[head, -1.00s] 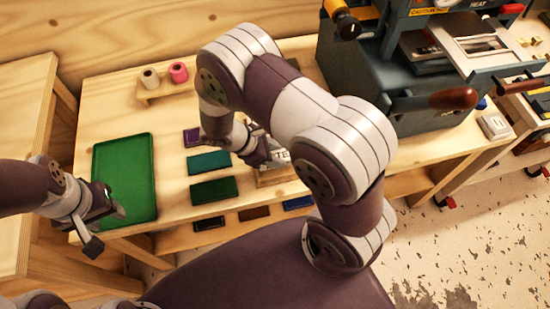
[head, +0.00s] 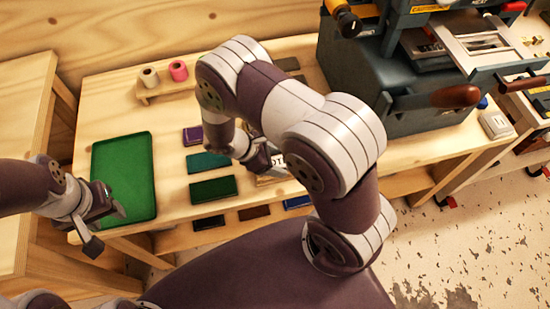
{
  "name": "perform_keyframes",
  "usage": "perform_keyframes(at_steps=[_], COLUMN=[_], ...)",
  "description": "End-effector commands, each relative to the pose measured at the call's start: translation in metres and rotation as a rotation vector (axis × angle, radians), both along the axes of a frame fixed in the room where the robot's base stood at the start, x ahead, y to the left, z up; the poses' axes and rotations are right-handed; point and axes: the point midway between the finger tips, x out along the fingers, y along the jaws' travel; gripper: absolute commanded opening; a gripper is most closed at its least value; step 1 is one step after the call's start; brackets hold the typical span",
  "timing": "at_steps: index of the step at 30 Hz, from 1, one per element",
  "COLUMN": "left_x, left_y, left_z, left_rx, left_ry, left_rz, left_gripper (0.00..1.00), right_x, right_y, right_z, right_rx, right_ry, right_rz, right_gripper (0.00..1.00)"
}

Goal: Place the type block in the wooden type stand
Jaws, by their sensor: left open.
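A pale piece with dark lettering (head: 279,160), seemingly the type block, shows at my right gripper (head: 270,161), mostly hidden by my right arm. A light wooden piece (head: 270,181), seemingly the type stand, shows just below it; most of it is hidden too. I cannot tell whether the block is in the stand or held above it, nor whether the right fingers are shut on it. My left gripper (head: 98,222) is open and empty over the near edge of the green tray (head: 124,182).
Purple (head: 193,135), teal (head: 208,161) and dark green (head: 213,189) foil pieces lie left of the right gripper. A wooden holder with small rolls (head: 165,88) stands at the back. A large grey press (head: 385,95) stands to the right. The shelf below holds more foil pieces.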

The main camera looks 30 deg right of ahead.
Motion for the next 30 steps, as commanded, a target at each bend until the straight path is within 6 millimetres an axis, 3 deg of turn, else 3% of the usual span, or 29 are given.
perform_keyframes(at_steps=[8,16,18,24,26,30], left_x=[0.000,0.000,0.000,0.000,0.000,0.000], left_y=[0.000,0.000,0.000,0.000,0.000,0.000], left_z=[0.006,0.003,0.025,0.040,0.041,0.039], left_rx=[0.000,0.000,0.000,0.000,0.000,0.000], left_ry=[-0.001,0.000,0.001,0.000,0.000,0.000], left_rz=[0.000,0.000,0.000,0.000,0.000,0.000], left_gripper=[0.46,0.46,0.46,0.46,0.46,0.46], right_x=[0.002,0.012,0.014,0.017,0.015,-0.007], right_y=[0.005,0.046,0.055,0.069,0.067,0.049], right_z=[0.016,0.069,0.091,0.106,0.116,0.166], right_rx=[0.000,0.001,-0.001,0.004,0.045,0.273], right_ry=[-0.003,-0.004,0.001,-0.003,-0.036,-0.270], right_rz=[0.001,0.002,0.003,-0.009,-0.081,-0.560], right_gripper=[0.68,0.68,0.68,0.68,0.68,0.68])
